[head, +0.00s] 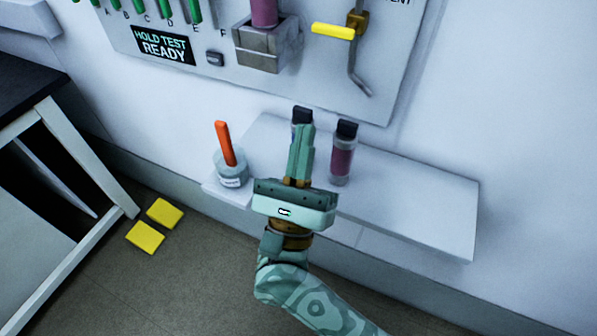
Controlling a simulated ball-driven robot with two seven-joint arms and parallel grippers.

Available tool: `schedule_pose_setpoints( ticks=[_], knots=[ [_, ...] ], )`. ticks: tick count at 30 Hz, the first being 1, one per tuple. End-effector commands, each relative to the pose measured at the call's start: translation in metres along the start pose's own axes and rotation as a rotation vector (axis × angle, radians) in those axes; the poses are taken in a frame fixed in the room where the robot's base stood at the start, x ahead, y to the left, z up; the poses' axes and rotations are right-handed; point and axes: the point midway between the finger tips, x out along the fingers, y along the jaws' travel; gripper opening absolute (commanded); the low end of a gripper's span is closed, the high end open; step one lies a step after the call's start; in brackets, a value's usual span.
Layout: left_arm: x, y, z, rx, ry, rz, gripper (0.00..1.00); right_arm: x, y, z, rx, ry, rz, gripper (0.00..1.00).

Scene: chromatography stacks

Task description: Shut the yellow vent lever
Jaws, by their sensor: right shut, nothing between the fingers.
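The yellow vent lever (333,31) sits on a brass valve (357,22) at the upper right of the wall panel. Its handle points left, roughly horizontal, across the bent metal pipe (356,72) that runs down from the valve. My right gripper (302,130) is shut and empty, in front of the shelf and below the lever in the picture, clearly apart from it. It hides part of a dark-capped vial behind it. My left gripper is not in view.
A white shelf (420,205) holds a capped vial (343,155) and a jar (231,170) with an orange-handled tool (225,143). A metal block (267,45) holding a purple column juts from the panel left of the lever. Yellow pads (145,237) lie on the floor.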

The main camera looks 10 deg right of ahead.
Motion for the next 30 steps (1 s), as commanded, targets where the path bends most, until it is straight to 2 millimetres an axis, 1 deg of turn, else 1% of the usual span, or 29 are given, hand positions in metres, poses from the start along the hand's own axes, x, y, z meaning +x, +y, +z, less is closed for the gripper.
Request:
schedule_pose_setpoints(
  ticks=[1, 3, 6, 9, 13, 26, 28, 30],
  knots=[
    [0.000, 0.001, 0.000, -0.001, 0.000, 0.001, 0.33, -0.010, 0.000, -0.001, -0.002, 0.002, 0.003, 0.00],
    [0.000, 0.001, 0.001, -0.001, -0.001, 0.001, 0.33, -0.022, 0.000, 0.000, 0.000, 0.001, 0.003, 0.00],
    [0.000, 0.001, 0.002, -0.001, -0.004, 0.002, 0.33, -0.035, 0.000, -0.001, -0.001, 0.001, 0.001, 0.00],
    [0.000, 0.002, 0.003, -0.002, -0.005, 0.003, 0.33, -0.042, 0.000, -0.001, 0.000, 0.001, 0.001, 0.00],
    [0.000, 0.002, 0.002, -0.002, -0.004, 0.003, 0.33, -0.046, 0.000, 0.000, 0.001, 0.000, 0.000, 0.00],
    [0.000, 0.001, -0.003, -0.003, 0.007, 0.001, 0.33, -0.045, 0.000, 0.000, 0.001, 0.000, 0.000, 0.00],
    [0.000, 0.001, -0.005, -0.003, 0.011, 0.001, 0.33, -0.045, 0.000, 0.000, -0.010, -0.003, 0.005, 0.00],
    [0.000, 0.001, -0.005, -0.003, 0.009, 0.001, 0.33, -0.045, 0.002, 0.002, -0.062, -0.021, 0.033, 0.00]
  ],
)
